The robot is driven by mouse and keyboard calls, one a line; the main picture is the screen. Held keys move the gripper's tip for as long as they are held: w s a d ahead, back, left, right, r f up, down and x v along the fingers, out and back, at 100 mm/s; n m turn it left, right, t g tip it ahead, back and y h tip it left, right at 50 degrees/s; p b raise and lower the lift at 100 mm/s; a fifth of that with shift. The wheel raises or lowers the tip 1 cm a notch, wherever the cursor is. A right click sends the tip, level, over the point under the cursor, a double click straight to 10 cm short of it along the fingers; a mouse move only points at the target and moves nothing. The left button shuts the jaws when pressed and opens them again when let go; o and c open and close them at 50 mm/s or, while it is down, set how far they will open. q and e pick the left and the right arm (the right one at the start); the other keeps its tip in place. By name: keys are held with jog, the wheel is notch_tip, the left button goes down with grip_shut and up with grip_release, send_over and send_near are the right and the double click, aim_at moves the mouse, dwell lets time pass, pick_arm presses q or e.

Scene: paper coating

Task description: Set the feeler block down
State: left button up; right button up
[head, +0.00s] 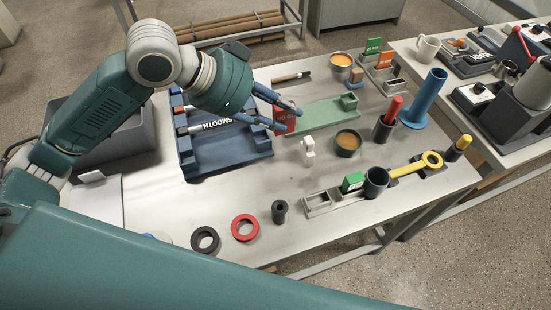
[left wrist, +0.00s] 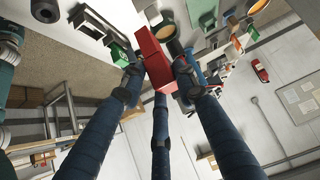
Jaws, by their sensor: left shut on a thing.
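The feeler block appears to be the red block (head: 284,121) with pale lettering, of which only part can be read. My left gripper (head: 287,109) is shut on it, with the fingers around its upper part. The block is near the left end of a pale green tray (head: 318,117) and the right end of the dark blue rack; I cannot tell whether it touches either. In the left wrist view the red block (left wrist: 154,58) sits between the fingertips of my left gripper (left wrist: 157,74). My right gripper is not in view.
The dark blue rack (head: 228,160) marked SMOOTH stands left. A white piece (head: 308,152) and a green cup (head: 347,143) stand in front of the tray. A red rod in a dark holder (head: 384,128) and a blue cylinder (head: 424,98) are right.

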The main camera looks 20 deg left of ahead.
pick_arm(q)
notch_tip(320, 180, down, 8)
jog(key=shift+s+r, duration=0.1)
jog(key=shift+r, duration=0.15)
notch_tip(320, 180, down, 9)
jog(key=shift+a+f+p, duration=0.1)
jog(key=shift+p, duration=0.45)
jog(key=shift+f, duration=0.45)
jog(key=o, duration=1.1)
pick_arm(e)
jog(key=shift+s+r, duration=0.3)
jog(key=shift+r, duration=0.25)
pick_arm(q)
jog(key=shift+r, duration=0.1)
